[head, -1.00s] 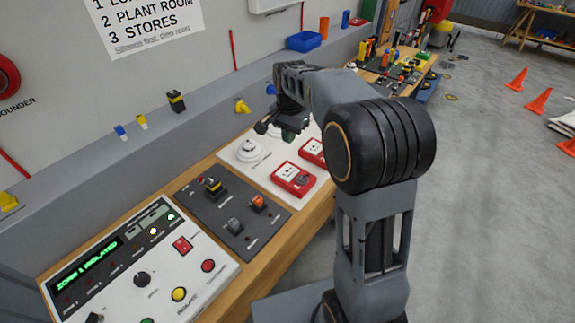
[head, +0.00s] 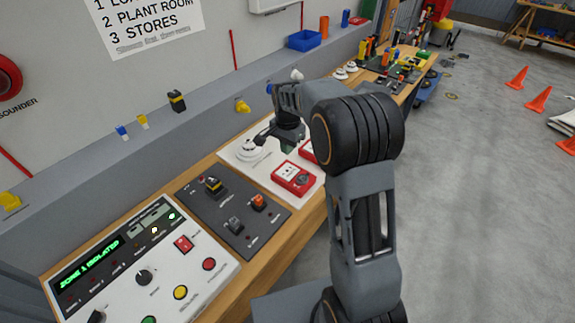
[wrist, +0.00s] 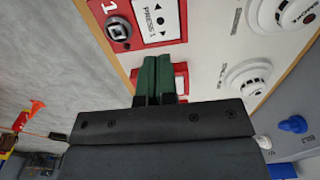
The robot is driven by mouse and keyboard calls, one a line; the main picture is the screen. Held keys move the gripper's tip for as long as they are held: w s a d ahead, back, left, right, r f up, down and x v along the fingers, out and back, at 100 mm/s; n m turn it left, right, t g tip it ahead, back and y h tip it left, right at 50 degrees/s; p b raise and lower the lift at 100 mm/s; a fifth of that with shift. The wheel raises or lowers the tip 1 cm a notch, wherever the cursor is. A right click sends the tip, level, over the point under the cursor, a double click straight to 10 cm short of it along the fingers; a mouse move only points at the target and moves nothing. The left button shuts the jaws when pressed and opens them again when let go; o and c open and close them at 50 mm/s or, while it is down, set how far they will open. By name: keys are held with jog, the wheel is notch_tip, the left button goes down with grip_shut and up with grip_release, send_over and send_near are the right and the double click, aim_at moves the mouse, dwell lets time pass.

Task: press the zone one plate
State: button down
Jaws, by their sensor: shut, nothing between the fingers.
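The zone one call point (head: 293,178) is a red box on the white board. In the wrist view its white plate (wrist: 155,18), lettered "PRESS 1", shows at the top beside a "1" and a dark round fitting. A second red call point (head: 308,150) sits just beyond it, mostly hidden by my arm; part of it (wrist: 181,77) shows beside my fingers. My gripper (wrist: 158,62) has its green fingers together and empty. It hangs above the board, near the second box and short of the "PRESS 1" plate in the wrist view. Its height above the board is unclear.
White round detectors (wrist: 248,80) stand on the wall side of the board. A dark panel with switches (head: 232,215) and a control console (head: 205,277) reading "ZONE 1 ISOLATED" lie nearer. Open floor (head: 470,200) is to the right.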

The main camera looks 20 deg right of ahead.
aim_at(288, 172)
notch_tip(288, 172, down, 9)
jog(key=shift+r+p, duration=0.15)
jog(key=shift+p, duration=0.65)
jog(key=shift+f+b, duration=0.8)
jog(key=shift+s+f, duration=0.3)
jog(key=shift+f, duration=0.1)
notch_tip(288, 172, up, 15)
jog(key=shift+w, duration=0.3)
jog(key=shift+p, duration=0.3)
